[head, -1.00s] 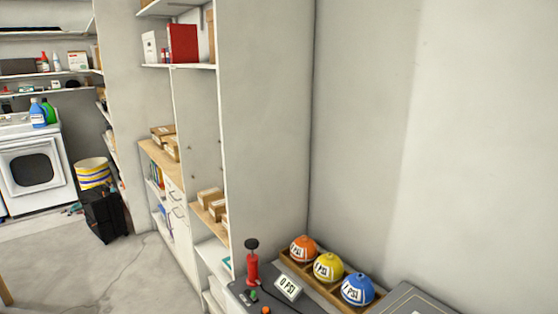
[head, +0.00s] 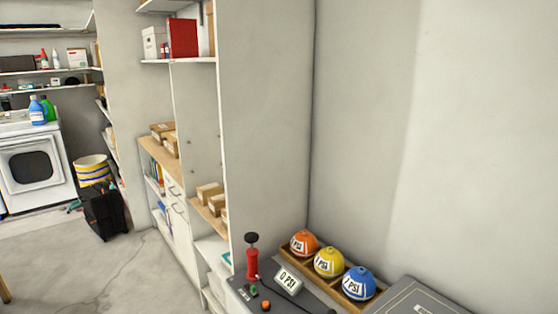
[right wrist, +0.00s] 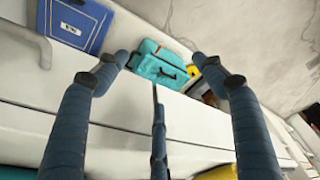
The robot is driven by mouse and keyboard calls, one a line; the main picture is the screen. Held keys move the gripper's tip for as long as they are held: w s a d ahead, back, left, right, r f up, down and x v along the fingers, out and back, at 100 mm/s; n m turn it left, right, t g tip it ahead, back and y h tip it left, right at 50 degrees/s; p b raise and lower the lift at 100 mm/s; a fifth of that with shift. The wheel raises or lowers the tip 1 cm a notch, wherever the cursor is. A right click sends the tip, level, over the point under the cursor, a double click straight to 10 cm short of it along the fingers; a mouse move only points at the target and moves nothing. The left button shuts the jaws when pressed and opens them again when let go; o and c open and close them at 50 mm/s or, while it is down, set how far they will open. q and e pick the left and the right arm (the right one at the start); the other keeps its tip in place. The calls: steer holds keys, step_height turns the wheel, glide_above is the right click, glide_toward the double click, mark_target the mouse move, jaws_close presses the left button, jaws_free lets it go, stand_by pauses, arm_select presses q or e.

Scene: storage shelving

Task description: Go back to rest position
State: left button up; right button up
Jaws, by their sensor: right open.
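My right gripper (right wrist: 158,62) shows in the right wrist view with its dark blue fingers spread apart. It is open, and nothing is held between the fingertips. Beyond the fingers are a teal case (right wrist: 160,66) and a blue box (right wrist: 78,20) on a white surface. Neither gripper shows in the head view, and my left gripper is in no view.
In the head view, orange (head: 303,243), yellow (head: 328,262) and blue (head: 359,283) balls sit in a wooden tray at the lower right, beside a red hand pump (head: 252,262). Tall shelving (head: 265,120) stands left of them. Open floor (head: 120,270) lies at the lower left, near a black suitcase (head: 104,211).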

steer(key=s+f+b, duration=0.2)
steer(key=s+f, duration=0.1)
steer(key=f, duration=1)
steer(key=s+d+f+g+b, duration=0.1)
steer(key=s+d+f+b, duration=0.2)
steer(key=s+f, duration=1.4)
step_height(320, 180, down, 4)
steer(key=shift+s+d+f+g+b, duration=0.2)
steer(key=shift+g+b, duration=0.2)
steer(key=shift+b, duration=0.35)
